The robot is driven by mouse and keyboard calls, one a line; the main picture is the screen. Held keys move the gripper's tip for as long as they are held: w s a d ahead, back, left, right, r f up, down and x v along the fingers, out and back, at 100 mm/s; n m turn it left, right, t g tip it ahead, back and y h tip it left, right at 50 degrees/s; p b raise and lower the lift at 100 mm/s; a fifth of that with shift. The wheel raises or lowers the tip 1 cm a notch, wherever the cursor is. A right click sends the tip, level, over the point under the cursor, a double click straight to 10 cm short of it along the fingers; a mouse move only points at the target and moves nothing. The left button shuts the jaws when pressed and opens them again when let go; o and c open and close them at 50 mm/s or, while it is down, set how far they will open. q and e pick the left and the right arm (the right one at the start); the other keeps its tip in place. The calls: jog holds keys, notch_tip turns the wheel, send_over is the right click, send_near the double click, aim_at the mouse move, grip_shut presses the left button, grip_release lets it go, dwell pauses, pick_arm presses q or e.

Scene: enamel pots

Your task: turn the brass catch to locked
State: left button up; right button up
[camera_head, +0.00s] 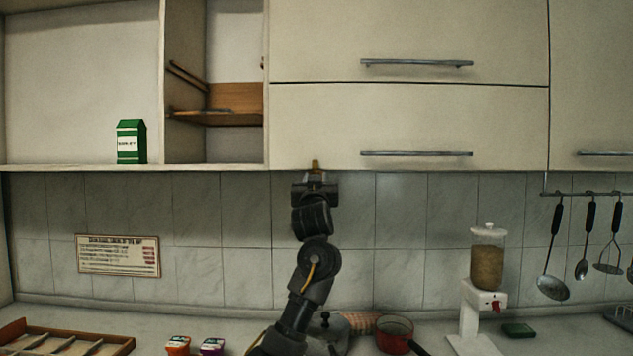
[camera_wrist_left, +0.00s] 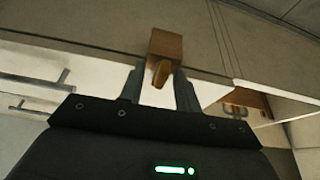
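My left gripper (camera_head: 315,181) is directly below the catch, pointing up. In the left wrist view, the left gripper's two fingers (camera_wrist_left: 160,92) stand apart, one on each side of the lever, with a pale gap between them. I cannot tell whether either finger touches the lever. My right gripper is not in view.
Cabinet fronts with bar handles (camera_head: 416,154) are right of the catch. An open shelf with a green carton (camera_head: 131,142) is left. Below are a red pot (camera_head: 394,334), a dispenser (camera_head: 487,262) and hanging utensils (camera_head: 554,288).

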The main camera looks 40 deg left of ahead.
pick_arm(q)
jog(key=b+v, duration=0.3)
jog(key=v, duration=0.7)
jog(key=shift+s+b, duration=0.35)
jog(key=shift+d+f, duration=0.15)
